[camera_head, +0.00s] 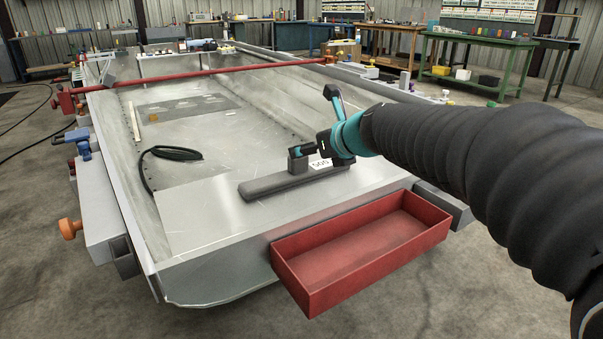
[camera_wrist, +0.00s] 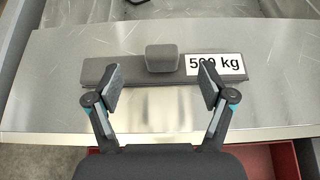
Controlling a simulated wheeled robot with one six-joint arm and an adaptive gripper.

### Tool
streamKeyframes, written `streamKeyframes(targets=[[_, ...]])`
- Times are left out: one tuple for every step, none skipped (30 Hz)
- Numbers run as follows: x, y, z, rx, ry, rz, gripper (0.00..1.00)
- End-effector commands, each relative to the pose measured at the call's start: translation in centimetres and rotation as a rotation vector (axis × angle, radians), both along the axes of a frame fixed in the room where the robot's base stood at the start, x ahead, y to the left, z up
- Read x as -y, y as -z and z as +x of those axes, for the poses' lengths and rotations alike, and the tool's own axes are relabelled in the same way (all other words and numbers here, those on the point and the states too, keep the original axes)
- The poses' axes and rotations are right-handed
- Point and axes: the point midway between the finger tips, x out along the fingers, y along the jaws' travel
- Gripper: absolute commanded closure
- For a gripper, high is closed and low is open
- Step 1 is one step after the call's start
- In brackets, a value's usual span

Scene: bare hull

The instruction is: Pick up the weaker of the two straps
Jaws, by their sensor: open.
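A dark grey folded strap (camera_head: 270,187) lies flat on the bright metal deck near the front edge. It has a raised grey block on top and a white label that seems to read "500 kg" in the wrist view (camera_wrist: 130,68); a finger covers part of the figures. My gripper (camera_wrist: 160,88) is open and empty. Its two fingers are apart to the left and right of the raised block, the right one in front of the label. Whether they touch the strap I cannot tell. I see no second labelled strap.
An empty red tray (camera_head: 350,284) sits at the hull's front edge, right below the strap. A red bar (camera_head: 215,72) crosses the hull further back. Workbenches line the far wall.

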Motion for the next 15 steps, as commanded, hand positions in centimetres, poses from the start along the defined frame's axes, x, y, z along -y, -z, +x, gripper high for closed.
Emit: streamKeyframes(targets=[[-0.5, 0.6, 0.6, -0.001, -0.003, 0.000, 0.19], [-0.7, 0.8, 0.9, -0.001, -0.003, 0.000, 0.19], [-0.9, 1.0, 1.3, -0.001, -0.002, 0.000, 0.19], [-1.1, 1.1, 1.5, 0.000, -0.001, 0.000, 0.19], [-1.2, 1.2, 1.7, 0.000, -0.001, 0.000, 0.19], [-1.3, 1.3, 1.9, 0.000, -0.001, 0.000, 0.19], [-1.4, 1.4, 2.0, 0.000, -0.001, 0.000, 0.19], [-1.4, 1.4, 2.1, 0.000, -0.001, 0.000, 0.19], [-1.5, 1.5, 2.1, 0.001, -0.002, -0.001, 0.19], [-1.5, 1.5, 2.2, 0.001, -0.002, -0.001, 0.19], [-1.6, 1.7, 2.3, 0.001, -0.002, -0.001, 0.19], [-1.6, 1.8, 2.4, 0.001, -0.002, -0.001, 0.19], [-1.7, 2.1, 2.5, 0.000, -0.003, -0.001, 0.19], [-1.8, 2.3, 2.7, -0.001, -0.002, 0.000, 0.19], [-2.0, 2.7, 3.0, -0.002, -0.002, -0.001, 0.19]])
